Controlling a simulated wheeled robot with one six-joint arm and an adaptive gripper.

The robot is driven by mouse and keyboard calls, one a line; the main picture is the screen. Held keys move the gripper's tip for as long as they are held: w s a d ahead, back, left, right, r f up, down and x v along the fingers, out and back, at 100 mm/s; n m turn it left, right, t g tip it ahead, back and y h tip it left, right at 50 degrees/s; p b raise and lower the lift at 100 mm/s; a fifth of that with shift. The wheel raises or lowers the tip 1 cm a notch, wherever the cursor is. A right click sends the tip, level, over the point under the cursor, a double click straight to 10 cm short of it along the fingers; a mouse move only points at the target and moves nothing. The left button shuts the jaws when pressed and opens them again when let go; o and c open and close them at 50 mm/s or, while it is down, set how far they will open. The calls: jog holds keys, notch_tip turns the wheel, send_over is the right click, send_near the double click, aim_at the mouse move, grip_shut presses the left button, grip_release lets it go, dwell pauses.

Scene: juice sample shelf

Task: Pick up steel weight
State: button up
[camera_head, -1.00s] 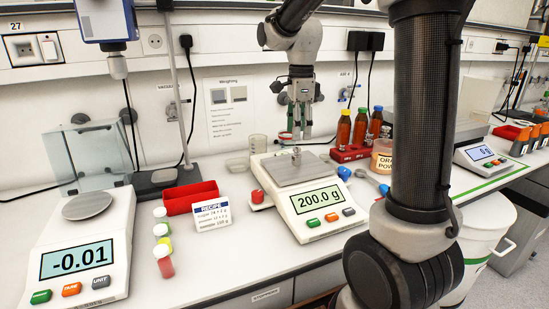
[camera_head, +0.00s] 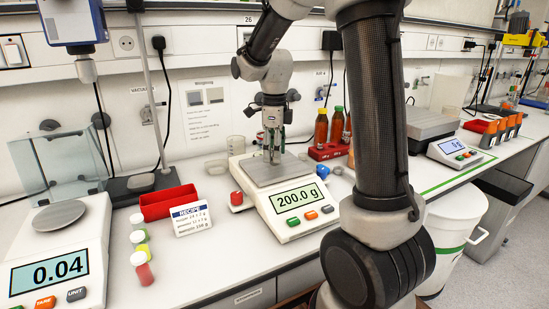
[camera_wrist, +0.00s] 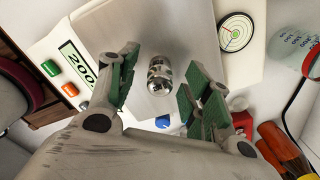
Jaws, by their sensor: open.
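The steel weight (camera_wrist: 160,76) is a small shiny knobbed cylinder. In the wrist view it stands on the metal pan of the middle scale, between my open fingers and apart from both. My gripper (camera_wrist: 158,88) has green-lined pads. In the head view my gripper (camera_head: 273,150) is lowered over the scale pan (camera_head: 291,171), and the fingers mostly hide the weight (camera_head: 275,156). The scale display (camera_head: 296,196) reads 200.0 g.
A red tray (camera_head: 168,203), a recipe card (camera_head: 190,219) and several small capped vials (camera_head: 141,262) stand left of the scale. Orange bottles in a red rack (camera_head: 327,152) stand behind right. Another scale (camera_head: 50,260) is at far left.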

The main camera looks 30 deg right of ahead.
grip_shut()
dwell(0.3)
